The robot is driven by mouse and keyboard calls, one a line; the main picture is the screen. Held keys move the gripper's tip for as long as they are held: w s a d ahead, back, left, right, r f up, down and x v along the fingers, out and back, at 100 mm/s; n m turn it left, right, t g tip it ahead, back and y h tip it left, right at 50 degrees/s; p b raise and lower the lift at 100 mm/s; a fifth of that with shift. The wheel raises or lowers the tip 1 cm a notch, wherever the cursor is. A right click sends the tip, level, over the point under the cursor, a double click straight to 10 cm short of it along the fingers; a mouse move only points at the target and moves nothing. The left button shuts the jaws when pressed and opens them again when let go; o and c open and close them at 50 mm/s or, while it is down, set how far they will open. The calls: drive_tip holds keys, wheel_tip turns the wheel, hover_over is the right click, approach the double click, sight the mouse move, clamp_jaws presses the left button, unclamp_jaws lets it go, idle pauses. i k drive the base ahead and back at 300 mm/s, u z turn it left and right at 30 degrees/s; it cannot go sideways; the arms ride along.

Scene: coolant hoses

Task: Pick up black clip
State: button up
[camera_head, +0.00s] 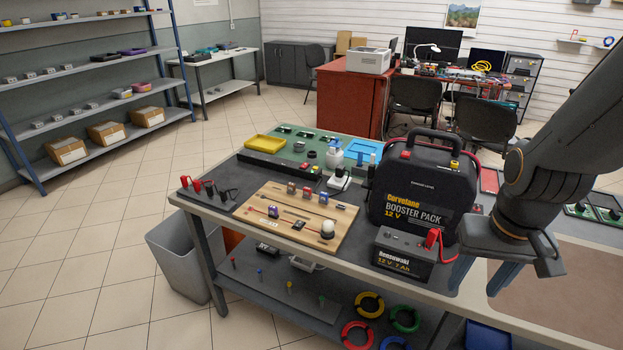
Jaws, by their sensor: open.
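A row of small clips stands on a dark mat at the left end of the workbench. The red clips (197,185) are on its left. Black clips (228,194) are at its right end, too small to make out in detail. My gripper (481,283) hangs at the right of the bench, beside the battery and far from the black clips. Its two blue-grey fingers are apart with nothing between them.
A tall black booster pack (420,190) and a smaller battery (403,258) with a red clamp (433,240) stand between my gripper and the clips. A wooden board (285,235) with small parts lies beside the clips. A grey bin (180,262) stands below.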

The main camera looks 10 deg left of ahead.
sight(371, 169)
drive_tip(key=u, duration=0.15)
drive_tip(key=k, duration=0.3)
drive_tip(key=u, duration=1.25)
drive_tip(key=i, duration=1.35)
drive_tip(key=z, duration=0.6)
drive_tip(key=i, duration=0.4)
drive_tip(key=z, duration=0.35)
